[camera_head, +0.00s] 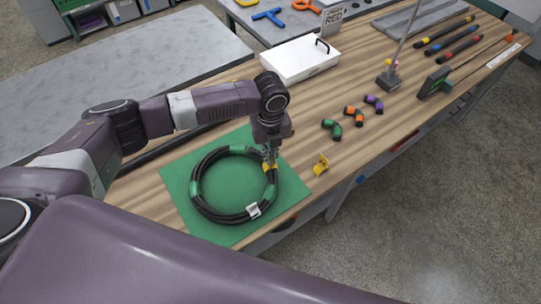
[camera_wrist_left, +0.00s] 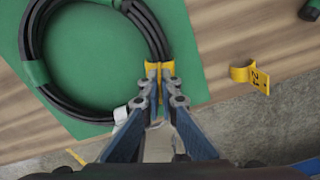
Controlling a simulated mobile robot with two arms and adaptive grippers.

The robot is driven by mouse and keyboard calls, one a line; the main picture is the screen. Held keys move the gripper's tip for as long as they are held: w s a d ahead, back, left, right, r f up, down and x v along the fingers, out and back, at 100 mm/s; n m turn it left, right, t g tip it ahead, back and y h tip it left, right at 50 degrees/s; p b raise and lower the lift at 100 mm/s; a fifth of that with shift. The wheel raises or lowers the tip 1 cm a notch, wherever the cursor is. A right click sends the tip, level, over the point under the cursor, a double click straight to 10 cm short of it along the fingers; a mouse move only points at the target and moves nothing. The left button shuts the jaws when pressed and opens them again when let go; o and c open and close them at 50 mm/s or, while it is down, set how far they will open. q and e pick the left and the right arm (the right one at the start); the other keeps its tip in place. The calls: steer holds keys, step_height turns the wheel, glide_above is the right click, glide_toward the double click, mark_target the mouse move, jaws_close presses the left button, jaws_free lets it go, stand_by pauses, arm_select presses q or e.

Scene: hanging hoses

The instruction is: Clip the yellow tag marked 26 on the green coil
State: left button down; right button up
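The coil (camera_head: 221,216) is a loop of black hose with green bands, flat on a green mat (camera_head: 235,180). My left gripper (camera_head: 270,157) points down at the coil's right side. Its fingertips (camera_wrist_left: 160,92) are close together on a yellow tag (camera_wrist_left: 153,69), which sits at the hose; its number is hidden. The tag also shows below the gripper in the head view (camera_head: 270,167). Whether it is fully seated around the hose cannot be told. A second yellow tag (camera_head: 321,165) lies loose on the wood; its number (camera_wrist_left: 258,79) is hard to read. My right gripper is out of view.
A white label (camera_head: 254,210) is on the coil's front. Green (camera_head: 332,128), orange (camera_head: 353,115) and purple (camera_head: 374,103) pieces lie to the right. A white box (camera_head: 300,60) stands behind. The table's front edge is close to the mat.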

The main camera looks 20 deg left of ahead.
arm_select(q)
steer(key=shift+f, duration=0.2)
steer(key=shift+f+b, duration=0.5)
steer(key=shift+f, duration=0.35)
steer(key=shift+f+b, duration=0.35)
steer(key=shift+f, duration=0.3)
stand_by(0.3)
steer(key=c, duration=2.1)
jaws_free()
